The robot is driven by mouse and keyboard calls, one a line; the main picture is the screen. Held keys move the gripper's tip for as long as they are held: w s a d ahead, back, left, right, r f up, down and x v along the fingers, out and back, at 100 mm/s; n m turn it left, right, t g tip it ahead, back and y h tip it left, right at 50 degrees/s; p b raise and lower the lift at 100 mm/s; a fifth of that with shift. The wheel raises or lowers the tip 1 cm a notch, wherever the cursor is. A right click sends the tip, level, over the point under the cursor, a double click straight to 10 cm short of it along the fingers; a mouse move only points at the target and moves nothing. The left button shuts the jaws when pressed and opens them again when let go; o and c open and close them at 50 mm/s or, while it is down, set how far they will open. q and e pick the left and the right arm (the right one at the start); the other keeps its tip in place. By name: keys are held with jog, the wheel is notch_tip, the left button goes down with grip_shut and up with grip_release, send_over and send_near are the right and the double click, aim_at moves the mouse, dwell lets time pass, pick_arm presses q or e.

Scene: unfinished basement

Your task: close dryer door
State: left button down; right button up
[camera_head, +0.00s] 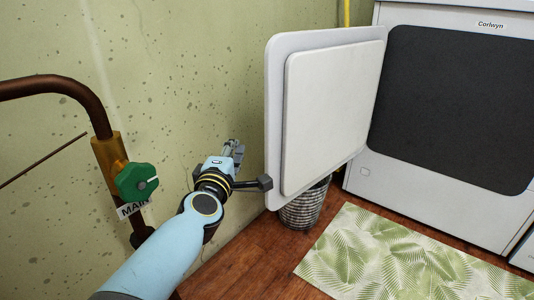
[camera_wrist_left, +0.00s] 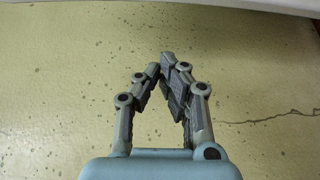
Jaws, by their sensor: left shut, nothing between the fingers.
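The dryer (camera_head: 450,100) is a white machine with a dark front panel, at the right of the head view. Its white door (camera_head: 330,115) stands wide open, swung out to the left toward the wall. My left gripper (camera_head: 236,148) is shut and empty, just left of the door's free edge, between the door and the wall. In the left wrist view my left gripper (camera_wrist_left: 165,65) points at the wall with its fingers together. A pale edge, likely the door, crosses the top of that view. My right gripper is not in view.
A brown pipe with a green valve (camera_head: 137,181) stands at the left along the speckled wall (camera_head: 190,60). A woven basket (camera_head: 305,208) sits on the floor under the door. A leaf-patterned rug (camera_head: 390,260) lies before the dryer.

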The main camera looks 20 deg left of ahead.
pick_arm(q)
jog(key=w+a+b, duration=0.1)
jog(key=w+b, duration=0.1)
jog(key=w, duration=0.8)
jog(key=shift+s+d, duration=1.35)
jog(key=shift+d, duration=0.2)
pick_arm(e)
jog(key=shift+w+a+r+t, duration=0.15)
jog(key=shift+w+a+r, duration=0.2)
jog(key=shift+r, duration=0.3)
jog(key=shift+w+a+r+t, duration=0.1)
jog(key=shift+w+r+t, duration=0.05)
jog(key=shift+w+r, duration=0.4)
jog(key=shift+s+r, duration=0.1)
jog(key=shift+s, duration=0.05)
